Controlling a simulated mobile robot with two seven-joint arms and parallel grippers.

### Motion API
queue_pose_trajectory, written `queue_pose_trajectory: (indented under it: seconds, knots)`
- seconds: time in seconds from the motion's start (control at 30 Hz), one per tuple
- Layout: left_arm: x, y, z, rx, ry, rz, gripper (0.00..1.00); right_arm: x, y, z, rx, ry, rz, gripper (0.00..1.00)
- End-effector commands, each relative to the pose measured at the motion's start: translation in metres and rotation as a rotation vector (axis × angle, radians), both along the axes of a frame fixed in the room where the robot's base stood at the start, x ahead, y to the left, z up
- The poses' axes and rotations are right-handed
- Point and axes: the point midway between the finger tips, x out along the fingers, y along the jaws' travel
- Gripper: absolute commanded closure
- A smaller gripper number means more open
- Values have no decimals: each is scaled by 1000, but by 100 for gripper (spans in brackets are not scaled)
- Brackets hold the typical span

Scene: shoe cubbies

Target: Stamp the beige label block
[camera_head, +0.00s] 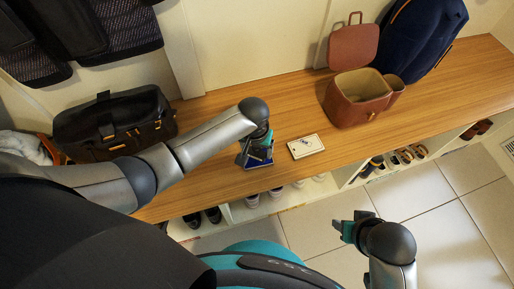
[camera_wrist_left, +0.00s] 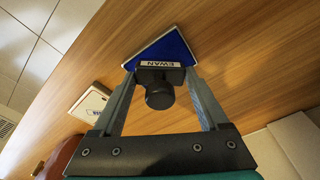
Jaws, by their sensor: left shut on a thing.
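The beige label block (camera_head: 306,146) lies flat on the wooden bench top, just right of my left gripper (camera_head: 253,158). It has a small dark mark and also shows in the left wrist view (camera_wrist_left: 90,103). My left gripper's fingers (camera_wrist_left: 160,72) are shut on a stamp with a round black knob (camera_wrist_left: 160,95) and a white strip reading EWAN. The stamp is at a blue ink pad (camera_wrist_left: 165,50), which also shows under the gripper in the head view (camera_head: 261,162). I cannot tell whether stamp and pad touch. My right gripper (camera_head: 347,227) is over the floor, away from the bench.
A black bag (camera_head: 115,125) stands at the bench's left. An open reddish-brown container (camera_head: 357,105) stands right of the label block, with a dark blue bag (camera_head: 420,40) behind. Shoes sit in cubbies under the bench (camera_head: 440,118). Bare wood surrounds the block.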

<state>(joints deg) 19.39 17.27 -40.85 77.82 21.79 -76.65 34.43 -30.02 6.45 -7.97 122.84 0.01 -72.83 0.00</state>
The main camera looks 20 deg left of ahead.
Motion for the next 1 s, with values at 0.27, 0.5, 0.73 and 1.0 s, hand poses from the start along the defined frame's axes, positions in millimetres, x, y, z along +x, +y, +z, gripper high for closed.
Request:
queue_pose_trajectory:
  seconds: [0.27, 0.5, 0.73, 1.0]
  knots:
    - [0, 0, -4, 0, 0, 0, 59, 0, 0, -2, 0, 0, 0, 50]
    - [0, 0, -7, 0, 0, 0, 59, 0, 0, -3, 0, -1, 0, 50]
    - [0, 0, -7, 0, 0, 0, 59, 0, 0, -4, 0, 0, 0, 50]
    - [0, 0, -7, 0, 1, 0, 59, 0, 0, -3, 0, 0, 0, 50]
